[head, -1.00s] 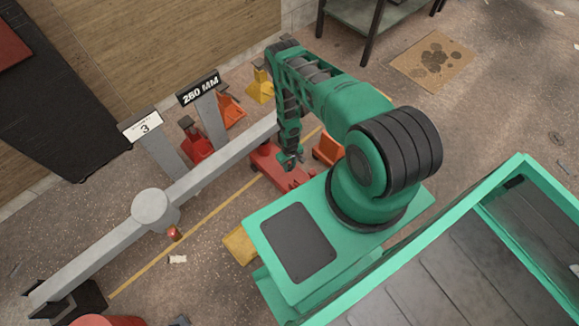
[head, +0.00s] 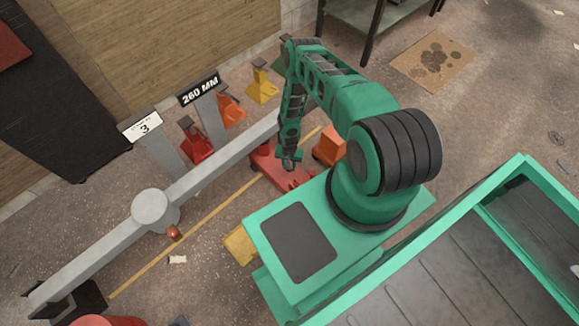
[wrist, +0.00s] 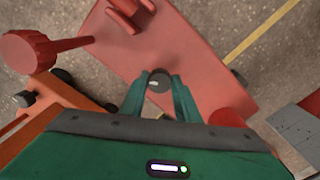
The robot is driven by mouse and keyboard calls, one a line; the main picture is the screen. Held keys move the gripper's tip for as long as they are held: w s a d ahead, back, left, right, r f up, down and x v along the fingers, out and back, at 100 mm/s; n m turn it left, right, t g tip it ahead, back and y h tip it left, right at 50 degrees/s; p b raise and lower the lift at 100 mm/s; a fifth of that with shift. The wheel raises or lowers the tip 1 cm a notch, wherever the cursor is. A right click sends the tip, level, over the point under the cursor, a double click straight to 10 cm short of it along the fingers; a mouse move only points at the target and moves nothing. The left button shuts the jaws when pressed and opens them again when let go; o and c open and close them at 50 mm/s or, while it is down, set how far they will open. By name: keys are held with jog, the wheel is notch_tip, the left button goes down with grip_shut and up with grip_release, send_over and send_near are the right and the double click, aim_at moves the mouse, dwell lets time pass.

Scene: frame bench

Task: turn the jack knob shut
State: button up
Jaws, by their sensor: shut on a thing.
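The jack knob (wrist: 159,80) is a small dark round cap on that body. My gripper (wrist: 160,87) has its two green fingers on either side of the knob, shut on it. In the head view my gripper (head: 289,160) is small and low over the jack, and the knob is hidden there.
The grey beam (head: 225,160) runs across the floor beside the jack. An orange stand (head: 329,148) is close on the right. Other red, orange and yellow stands (head: 262,85) are by the wall. A red handle (wrist: 35,50) shows at left in the wrist view.

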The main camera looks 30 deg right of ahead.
jog(key=m, duration=0.4)
jog(key=shift+a, duration=0.15)
jog(key=shift+w+m, duration=0.15)
jog(key=shift+m, duration=1.15)
jog(key=shift+w+a, duration=0.1)
jog(key=shift+a, duration=0.05)
jog(key=o, duration=1)
jog(key=shift+o, duration=0.2)
jog(key=shift+d+r, duration=0.2)
jog(key=shift+r, duration=0.05)
notch_tip(320, 180, up, 10)
